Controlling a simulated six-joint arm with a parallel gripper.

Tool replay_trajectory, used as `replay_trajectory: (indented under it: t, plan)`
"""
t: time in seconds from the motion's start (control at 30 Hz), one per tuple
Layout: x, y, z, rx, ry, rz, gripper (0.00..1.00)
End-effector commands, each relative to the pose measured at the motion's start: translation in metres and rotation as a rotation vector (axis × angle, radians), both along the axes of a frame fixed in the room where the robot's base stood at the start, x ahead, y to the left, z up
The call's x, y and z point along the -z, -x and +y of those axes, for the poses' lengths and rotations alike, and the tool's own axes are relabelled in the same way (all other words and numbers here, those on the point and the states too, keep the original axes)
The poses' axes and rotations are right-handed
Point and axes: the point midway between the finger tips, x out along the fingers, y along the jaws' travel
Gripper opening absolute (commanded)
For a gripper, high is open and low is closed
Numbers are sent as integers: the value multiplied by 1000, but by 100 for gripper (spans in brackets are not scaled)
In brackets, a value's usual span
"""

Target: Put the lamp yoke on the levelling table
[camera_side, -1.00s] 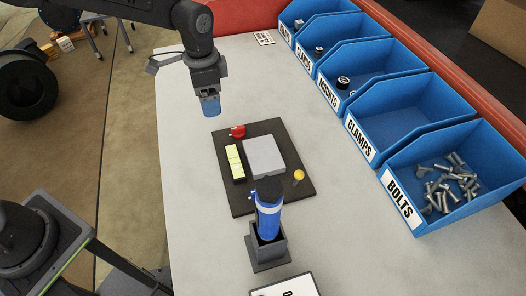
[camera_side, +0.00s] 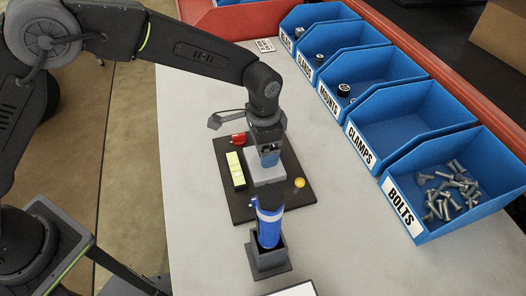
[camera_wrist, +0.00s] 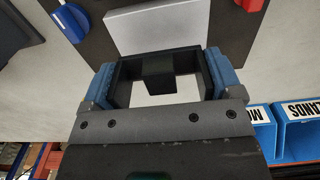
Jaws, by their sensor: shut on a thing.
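The lamp yoke (camera_wrist: 158,70) is a black squared frame with a block in its middle. My gripper (camera_wrist: 160,80) is shut on it, with a blue fingertip on each side. In the side view my gripper (camera_side: 269,158) is over the far part of the levelling table's grey plate (camera_side: 266,174), and the yoke is hard to make out there. The plate also shows ahead of the yoke in the wrist view (camera_wrist: 165,26). I cannot tell how large the gap between yoke and plate is.
The plate sits on a dark board (camera_side: 239,205) with a red knob (camera_side: 238,139), a yellow knob (camera_side: 299,183) and a yellow-green level (camera_side: 236,168). A blue lamp body (camera_side: 269,226) stands in a dark holder (camera_side: 270,262) in front. Blue bins (camera_side: 425,205) line the right.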

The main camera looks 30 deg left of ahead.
Motion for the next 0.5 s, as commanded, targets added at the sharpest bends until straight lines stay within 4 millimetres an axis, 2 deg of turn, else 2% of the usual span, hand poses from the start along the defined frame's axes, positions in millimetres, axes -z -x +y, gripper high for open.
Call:
replay_trajectory:
  t: [0.1,0.2,0.5]
  plan:
    - [19,1,1,0,-1,3,54]
    - [30,0,1,0,0,1,54]
    - [32,0,1,0,0,0,54]
